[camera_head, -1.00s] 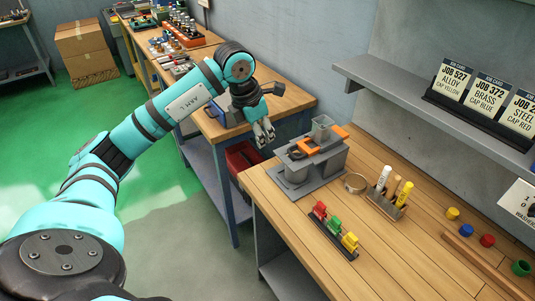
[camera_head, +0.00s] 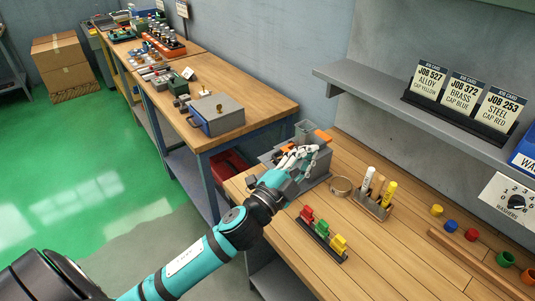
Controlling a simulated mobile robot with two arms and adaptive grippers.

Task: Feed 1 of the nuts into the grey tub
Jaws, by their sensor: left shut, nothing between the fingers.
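My left gripper (camera_head: 300,157) is shut and empty. It is over the grey fixture (camera_head: 322,170) at the far left end of the near bench and hides much of that fixture. A small grey tub-like container (camera_head: 303,129) stands just behind the gripper, beside an orange part (camera_head: 323,136). I cannot tell for sure whether this is the grey tub. No nuts can be made out; they may be hidden or too small. My right gripper is not in view.
On the wooden bench (camera_head: 400,245) are a metal ring (camera_head: 341,187), a marker holder (camera_head: 371,206), a rack of coloured clips (camera_head: 322,240) and several coloured caps. A shelf (camera_head: 375,92) with job cards overhangs the back.

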